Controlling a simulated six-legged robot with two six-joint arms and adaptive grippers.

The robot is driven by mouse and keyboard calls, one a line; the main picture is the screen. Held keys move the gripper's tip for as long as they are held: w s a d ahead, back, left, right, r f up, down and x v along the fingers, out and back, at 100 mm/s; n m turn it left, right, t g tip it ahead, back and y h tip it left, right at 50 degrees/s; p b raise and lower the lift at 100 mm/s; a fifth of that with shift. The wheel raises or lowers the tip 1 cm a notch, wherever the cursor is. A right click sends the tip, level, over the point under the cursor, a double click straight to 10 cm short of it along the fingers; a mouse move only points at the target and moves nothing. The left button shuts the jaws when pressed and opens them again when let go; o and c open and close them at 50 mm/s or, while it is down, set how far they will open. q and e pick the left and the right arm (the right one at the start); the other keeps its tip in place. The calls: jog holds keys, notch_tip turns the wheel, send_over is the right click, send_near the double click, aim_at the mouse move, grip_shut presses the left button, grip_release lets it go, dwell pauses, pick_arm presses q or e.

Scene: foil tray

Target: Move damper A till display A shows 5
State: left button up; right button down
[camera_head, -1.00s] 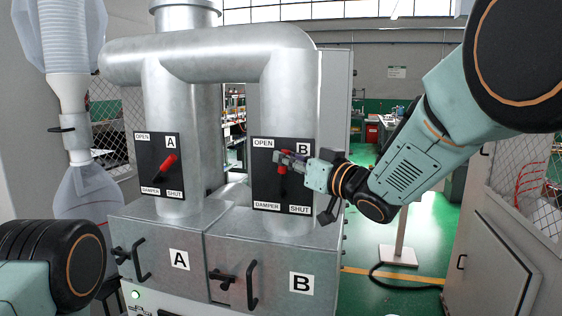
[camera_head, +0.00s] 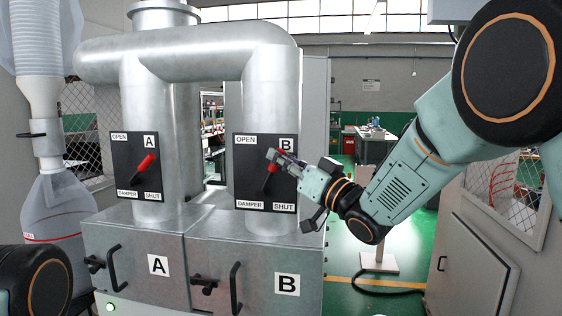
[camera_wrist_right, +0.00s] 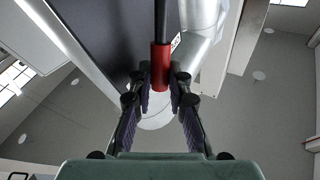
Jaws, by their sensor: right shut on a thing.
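Damper A's lever (camera_head: 146,164) has a red grip on a black plate (camera_head: 122,152) marked OPEN, SHUT and A. It points up and to the right, and nothing touches it. Damper B's lever (camera_head: 271,168) is on the plate (camera_head: 245,171) to the right and tilts up to the right. My right gripper (camera_head: 278,157) is shut on damper B's red grip, which also shows between the fingers in the right wrist view (camera_wrist_right: 160,62). My left gripper is out of view; only part of that arm shows at lower left. No readable display A shows.
Below the pipes are metal boxes marked A (camera_head: 135,265) and B (camera_head: 255,278) with black handles. A green lamp (camera_head: 110,307) glows at the bottom edge. A clear plastic bag (camera_head: 56,215) hangs at left. Grey cabinets stand at right.

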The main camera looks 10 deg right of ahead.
jog(key=c, duration=1.7)
grip_release()
jog(key=shift+o, duration=0.9)
jog(key=shift+s+d, duration=0.1)
jog(key=shift+d, duration=0.05)
jog(key=v, duration=1.2)
jog(key=shift+s, duration=0.1)
